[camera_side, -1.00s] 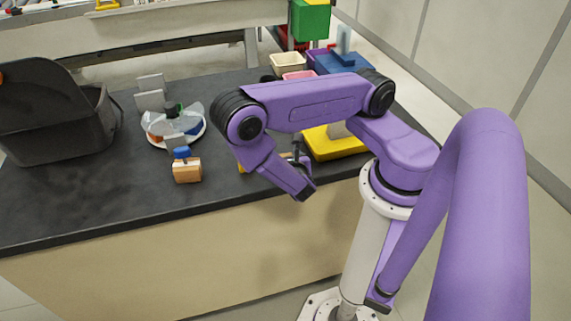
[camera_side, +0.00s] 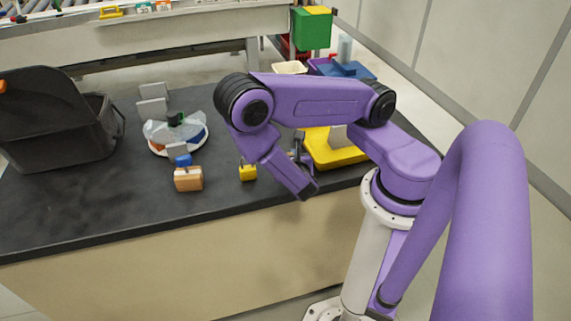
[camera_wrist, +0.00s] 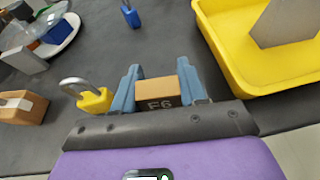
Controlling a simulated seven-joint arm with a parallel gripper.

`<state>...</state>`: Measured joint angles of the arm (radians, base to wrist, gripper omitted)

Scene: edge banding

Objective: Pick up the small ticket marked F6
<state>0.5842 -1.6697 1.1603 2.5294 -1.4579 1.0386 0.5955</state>
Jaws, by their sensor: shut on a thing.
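The small ticket marked F6 (camera_wrist: 158,93) is an orange-brown block with a dark printed face, seen in the wrist view. My gripper (camera_wrist: 160,82) has its two blue fingers on either side of it, shut on it. The front of the ticket is partly cut off by the gripper's dark body. In the side view my gripper is mostly hidden behind my purple wrist, near the yellow tray. Whether the ticket touches the table cannot be told.
A yellow padlock (camera_wrist: 95,99) stands just left of my gripper; a yellow tray (camera_side: 335,158) lies to the right. An orange-brown block (camera_side: 188,179), a white round plate (camera_side: 157,151) with items and a black bin (camera_side: 60,130) are farther left.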

